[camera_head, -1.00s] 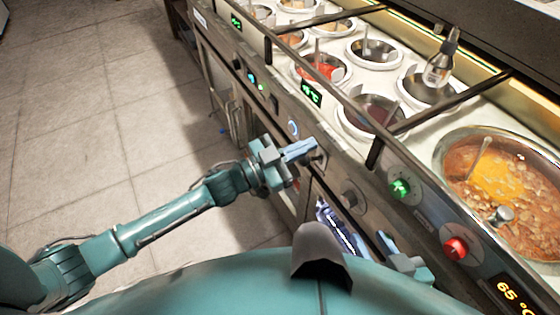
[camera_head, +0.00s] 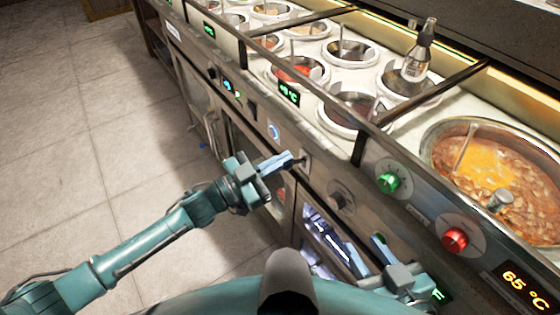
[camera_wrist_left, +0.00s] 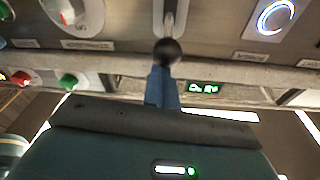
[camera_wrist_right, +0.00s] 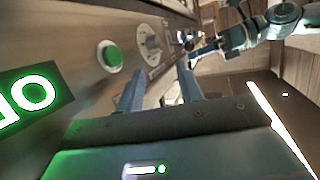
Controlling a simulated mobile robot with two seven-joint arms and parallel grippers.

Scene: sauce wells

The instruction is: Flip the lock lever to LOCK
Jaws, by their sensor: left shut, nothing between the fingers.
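The lock lever has a dark round knob (camera_wrist_left: 167,51) on a metal stem and shows at the top middle of the left wrist view. In the head view its pale plate (camera_head: 305,161) is on the counter's front panel. My left gripper (camera_head: 289,158) is shut and empty, with its blue fingertips right at the lever. In the left wrist view the fingers (camera_wrist_left: 163,82) sit just below the knob and seem to meet it; contact is unclear. The lever's label cannot be read. My right gripper (camera_wrist_right: 160,78) is open and empty, low beside the front panel.
A blue-lit ring button (camera_head: 273,131) and a grey knob (camera_head: 341,201) flank the lever. Green (camera_head: 388,182) and red (camera_head: 455,239) knobs are further right. Sauce wells and a bottle (camera_head: 417,58) stand on top. The floor (camera_head: 90,120) at left is clear.

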